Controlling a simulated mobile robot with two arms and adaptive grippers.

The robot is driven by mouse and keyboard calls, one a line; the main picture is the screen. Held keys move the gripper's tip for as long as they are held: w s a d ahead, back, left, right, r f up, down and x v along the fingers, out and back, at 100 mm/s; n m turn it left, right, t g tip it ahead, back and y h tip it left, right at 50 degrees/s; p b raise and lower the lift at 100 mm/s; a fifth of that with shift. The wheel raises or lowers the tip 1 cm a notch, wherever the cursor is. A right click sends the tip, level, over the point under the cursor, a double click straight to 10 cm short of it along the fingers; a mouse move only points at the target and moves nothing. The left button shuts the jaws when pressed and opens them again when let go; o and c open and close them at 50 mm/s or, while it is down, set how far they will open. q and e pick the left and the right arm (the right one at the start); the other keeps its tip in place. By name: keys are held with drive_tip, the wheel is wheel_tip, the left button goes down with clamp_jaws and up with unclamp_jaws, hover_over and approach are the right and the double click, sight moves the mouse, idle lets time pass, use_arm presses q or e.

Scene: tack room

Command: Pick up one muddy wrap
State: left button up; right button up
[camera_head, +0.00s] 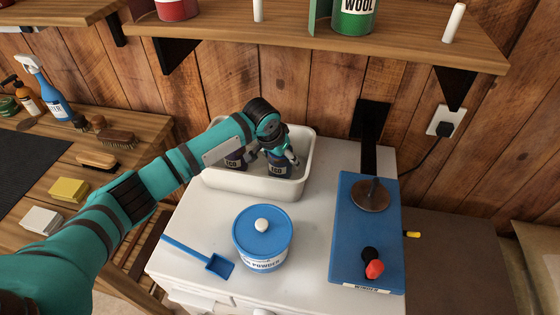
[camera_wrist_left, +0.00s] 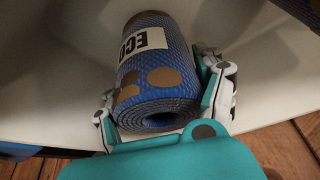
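Two rolled wraps with ECO labels stand in the white bin (camera_head: 255,187). One is a blue roll with brown mud spots (camera_head: 279,171). The other, a dark purplish wrap (camera_head: 235,160), is to its left, partly hidden by my arm. My left gripper (camera_head: 280,157) reaches down into the bin over the blue wrap. In the left wrist view the blue wrap (camera_wrist_left: 158,75) lies between the two fingers of the left gripper (camera_wrist_left: 165,100), one on each side. The fingers are close to its sides; whether they press on it cannot be told. My right gripper is not in view.
A blue-lidded powder tub (camera_head: 262,240), a blue scoop (camera_head: 205,258) and a blue winder (camera_head: 365,235) share the white top with the bin. A wooden shelf (camera_head: 400,45) overhangs behind. Brushes and sponges lie on the bench (camera_head: 145,125) at left.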

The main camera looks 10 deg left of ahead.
use_arm(q)
drive_tip(key=c, duration=0.8)
drive_tip(key=shift+r, duration=0.1)
